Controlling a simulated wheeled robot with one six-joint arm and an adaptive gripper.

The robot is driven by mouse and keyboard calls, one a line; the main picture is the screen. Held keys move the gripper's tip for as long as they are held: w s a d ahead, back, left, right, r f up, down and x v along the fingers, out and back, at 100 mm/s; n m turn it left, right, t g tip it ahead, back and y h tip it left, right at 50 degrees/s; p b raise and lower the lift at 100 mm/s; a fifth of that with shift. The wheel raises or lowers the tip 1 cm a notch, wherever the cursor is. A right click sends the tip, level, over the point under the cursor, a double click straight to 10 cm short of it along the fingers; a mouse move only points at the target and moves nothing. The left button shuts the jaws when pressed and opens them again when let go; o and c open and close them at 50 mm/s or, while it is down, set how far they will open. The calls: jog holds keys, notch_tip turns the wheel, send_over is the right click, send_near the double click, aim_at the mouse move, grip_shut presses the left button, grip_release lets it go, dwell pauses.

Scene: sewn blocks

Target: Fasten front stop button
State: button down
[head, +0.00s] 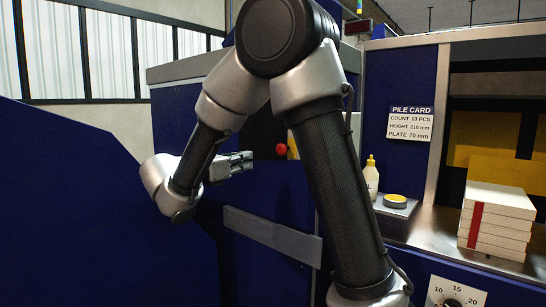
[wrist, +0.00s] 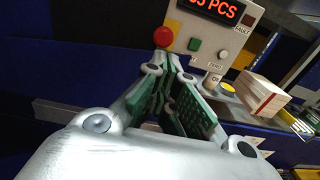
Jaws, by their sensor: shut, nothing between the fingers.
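My gripper (head: 249,160) is shut and empty, pointing toward the button. In the wrist view the gripper (wrist: 168,68) has its tips together just below the button. I cannot tell whether they touch it. My arm hides most of the panel in the head view.
A stack of bound blocks (head: 497,220) sits on the metal table at right. A grey rail (head: 270,234) runs below my gripper. The panel has a red display and a green button (wrist: 195,44).

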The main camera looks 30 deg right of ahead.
aim_at(279, 153)
jog(key=x, duration=1.2)
jog(key=shift+d, duration=0.15)
jog(key=shift+x, duration=1)
jog(key=shift+r, duration=0.1)
jog(key=shift+a, duration=0.3)
jog(key=v, duration=1.4)
